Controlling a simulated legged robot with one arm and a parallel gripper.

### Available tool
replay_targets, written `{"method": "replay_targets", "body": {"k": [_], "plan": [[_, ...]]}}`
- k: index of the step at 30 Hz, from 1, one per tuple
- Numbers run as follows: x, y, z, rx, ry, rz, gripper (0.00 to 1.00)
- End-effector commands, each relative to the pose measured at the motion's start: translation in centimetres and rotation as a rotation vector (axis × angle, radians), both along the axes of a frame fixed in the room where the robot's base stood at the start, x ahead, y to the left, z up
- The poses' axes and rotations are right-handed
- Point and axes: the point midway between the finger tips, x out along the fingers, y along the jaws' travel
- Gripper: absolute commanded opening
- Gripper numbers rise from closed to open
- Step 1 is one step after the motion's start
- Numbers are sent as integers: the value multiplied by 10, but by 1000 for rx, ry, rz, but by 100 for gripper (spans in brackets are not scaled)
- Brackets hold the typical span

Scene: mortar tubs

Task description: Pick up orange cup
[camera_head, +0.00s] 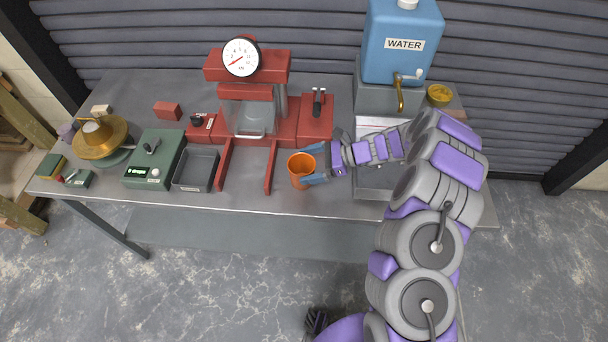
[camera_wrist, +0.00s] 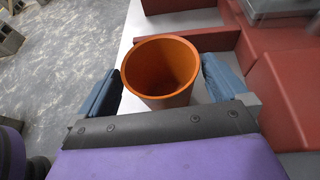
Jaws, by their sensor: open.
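The orange cup (camera_head: 300,171) stands upright near the front edge of the grey table, with its mouth up. It looks empty. In the wrist view the cup (camera_wrist: 160,72) sits between the two blue fingers of my gripper (camera_wrist: 163,85). My gripper (camera_head: 318,164) is open and reaches the cup from the right in the head view. The wrist view shows a finger on each side, with a small gap at the left finger. Whether the right finger touches the cup I cannot tell. The cup's lower part is hidden by my gripper in the wrist view.
A red press with a round gauge (camera_head: 241,58) stands behind the cup, its red rail (camera_head: 271,167) close on the left. A grey tray (camera_head: 196,170) and a green box (camera_head: 154,160) lie farther left. A blue water tank (camera_head: 402,42) with a brass tap stands at the back right.

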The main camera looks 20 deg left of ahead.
Motion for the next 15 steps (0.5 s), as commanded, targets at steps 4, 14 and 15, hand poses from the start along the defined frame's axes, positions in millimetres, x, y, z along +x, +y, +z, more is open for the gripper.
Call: {"method": "replay_targets", "body": {"k": [4,14,15], "plan": [[-6,16,-9,0,-1,2,100],[-6,10,-5,11,-1,-1,92],[-6,11,-6,10,-2,-1,88]]}}
